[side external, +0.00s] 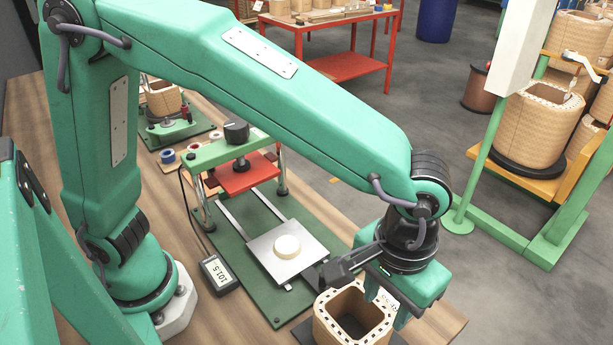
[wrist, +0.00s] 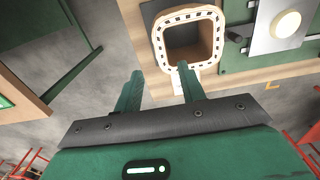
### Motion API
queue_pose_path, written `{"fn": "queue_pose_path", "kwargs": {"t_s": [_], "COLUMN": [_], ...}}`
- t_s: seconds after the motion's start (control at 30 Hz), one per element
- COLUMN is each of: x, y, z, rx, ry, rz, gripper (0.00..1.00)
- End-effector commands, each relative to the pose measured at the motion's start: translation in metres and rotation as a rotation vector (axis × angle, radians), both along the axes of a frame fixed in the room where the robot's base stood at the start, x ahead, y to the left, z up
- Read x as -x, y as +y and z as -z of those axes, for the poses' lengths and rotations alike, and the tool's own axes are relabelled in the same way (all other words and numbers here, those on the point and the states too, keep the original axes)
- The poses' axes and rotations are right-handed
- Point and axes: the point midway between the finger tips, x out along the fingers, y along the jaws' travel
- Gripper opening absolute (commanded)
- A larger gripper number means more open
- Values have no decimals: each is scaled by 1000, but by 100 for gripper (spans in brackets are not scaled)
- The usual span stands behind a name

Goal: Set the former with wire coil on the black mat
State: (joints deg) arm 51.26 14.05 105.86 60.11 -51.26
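A tan, square, hollow former (side external: 335,332) stands upright at the bench's near edge, its pale rim marked with dark slots. In the wrist view the former (wrist: 211,52) shows from above, its inside empty. Part of a dark mat (side external: 302,336) shows around its base; the mat (wrist: 148,14) also shows in the wrist view. My gripper (wrist: 161,70) is open, with nothing between its fingers. One fingertip overlaps the former's near rim in the picture and the other is outside to the left; contact cannot be told. I cannot make out separate wire on the former.
A green press fixture with a metal plate (side external: 262,246) and pale round block (side external: 287,247) stands beside the former. A digital meter (side external: 219,273) lies on the bench. More formers (side external: 538,124) rest on the yellow stand at right.

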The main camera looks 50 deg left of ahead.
Motion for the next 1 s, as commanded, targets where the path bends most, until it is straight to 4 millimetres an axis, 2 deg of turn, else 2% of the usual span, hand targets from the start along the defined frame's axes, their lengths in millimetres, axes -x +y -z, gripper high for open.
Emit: {"fn": "queue_pose_path", "kwargs": {"t_s": [0.27, 0.47, 0.57, 0.77, 1.0], "x": [-1, -11, -19, -31, -29], "y": [2, 23, 45, 106, 180], "z": [-1, -13, -25, -50, -74], "rx": [2, 24, 44, 83, 108], "ry": [-2, -21, -43, -109, -210], "rz": [-1, -5, -7, -10, -10], "gripper": [40, 40, 40, 40, 40]}}
